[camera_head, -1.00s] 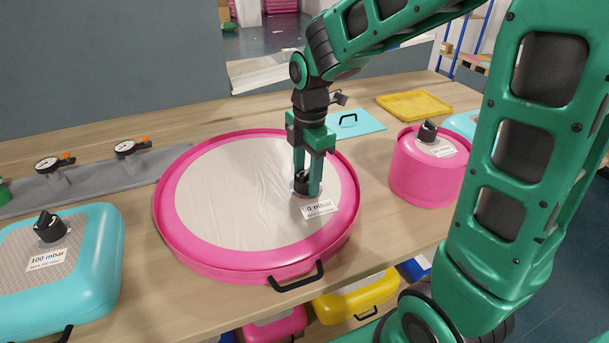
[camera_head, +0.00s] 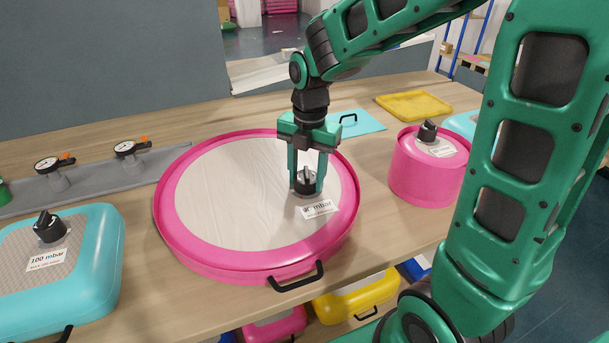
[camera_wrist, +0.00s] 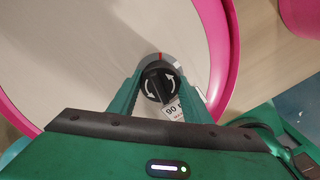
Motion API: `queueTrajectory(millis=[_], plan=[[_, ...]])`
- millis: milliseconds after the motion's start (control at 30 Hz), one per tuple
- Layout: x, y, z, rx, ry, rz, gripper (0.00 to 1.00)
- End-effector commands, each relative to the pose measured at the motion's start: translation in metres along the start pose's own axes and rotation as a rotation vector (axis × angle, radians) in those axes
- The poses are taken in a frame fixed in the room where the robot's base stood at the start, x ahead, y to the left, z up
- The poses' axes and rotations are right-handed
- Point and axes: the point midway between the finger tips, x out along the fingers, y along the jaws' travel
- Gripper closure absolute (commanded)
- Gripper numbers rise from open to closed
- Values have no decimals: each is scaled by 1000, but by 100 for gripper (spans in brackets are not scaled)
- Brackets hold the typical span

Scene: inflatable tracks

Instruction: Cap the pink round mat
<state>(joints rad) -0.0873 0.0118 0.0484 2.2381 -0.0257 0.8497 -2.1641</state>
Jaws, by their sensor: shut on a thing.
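The pink round mat (camera_head: 255,258) lies flat on the wooden table, with a pale grey top, a black side handle and a white label reading mbar (camera_head: 318,209). My gripper (camera_head: 306,187) points down over the right part of its top. It is shut on the black valve cap (camera_wrist: 157,83), which bears white curved arrows and sits on a grey valve base (camera_wrist: 171,62) with a red mark. My gripper (camera_wrist: 157,92) has one finger on each side of the cap. The fingers partly hide the label in the wrist view.
A smaller pink cylinder (camera_head: 428,181) with a black cap stands to the right. A turquoise square mat (camera_head: 80,290) is at the left. Pressure gauges (camera_head: 46,164) stand on a grey strip behind it. A yellow tray (camera_head: 414,104) lies at the back right.

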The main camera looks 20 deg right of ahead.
Motion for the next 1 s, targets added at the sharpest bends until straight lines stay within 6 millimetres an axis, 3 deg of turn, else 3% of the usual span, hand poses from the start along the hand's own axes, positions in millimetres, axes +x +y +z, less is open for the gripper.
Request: queueTrajectory(millis=[267, 300, 367, 767, 1000], plan=[[0, 0, 0, -32, 0, 0, 77], [0, 0, 0, -32, 0, 0, 49], [0, 0, 0, -31, 0, 0, 34], [-6, 0, 0, -30, -1, 1, 34], [-44, 1, 1, -30, -2, 3, 34]])
